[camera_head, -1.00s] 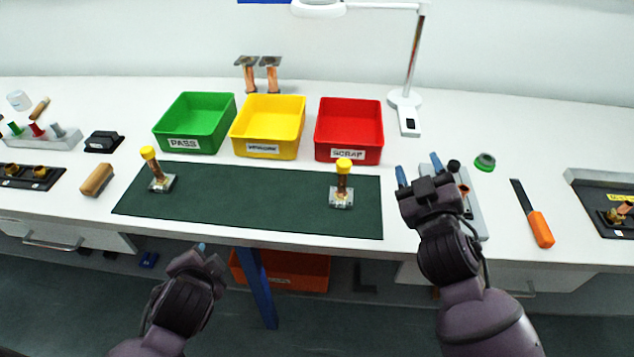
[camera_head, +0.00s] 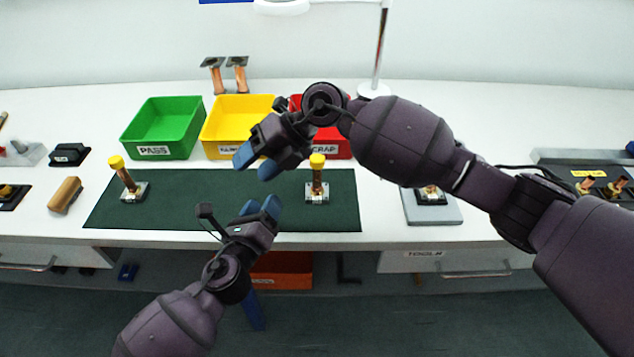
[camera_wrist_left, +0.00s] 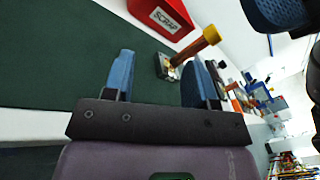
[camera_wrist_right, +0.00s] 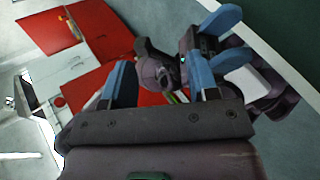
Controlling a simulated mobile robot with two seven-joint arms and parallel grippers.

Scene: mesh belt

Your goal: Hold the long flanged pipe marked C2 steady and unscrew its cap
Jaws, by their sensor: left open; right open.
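Two upright flanged pipes with yellow caps stand on the green mat (camera_head: 220,212): a left one (camera_head: 130,185) and a right one (camera_head: 317,184). No C2 mark is readable on either. My left gripper (camera_head: 260,208) is open and empty over the mat's front part, left of the right pipe. In the left wrist view, that pipe (camera_wrist_left: 189,51) with its yellow cap (camera_wrist_left: 211,34) shows beyond the right finger, apart from it. My right gripper (camera_head: 255,163) is open and empty above the mat's back part, between the pipes. My left gripper's blue fingers also show in the right wrist view (camera_wrist_right: 240,38).
Green (camera_head: 165,127), yellow (camera_head: 232,120) and red (camera_head: 340,147) bins stand behind the mat; my right arm partly covers the red one. A grey plate with a black fixture (camera_head: 432,205) lies to the right. A wooden-handled brush (camera_head: 65,194) lies left of the mat.

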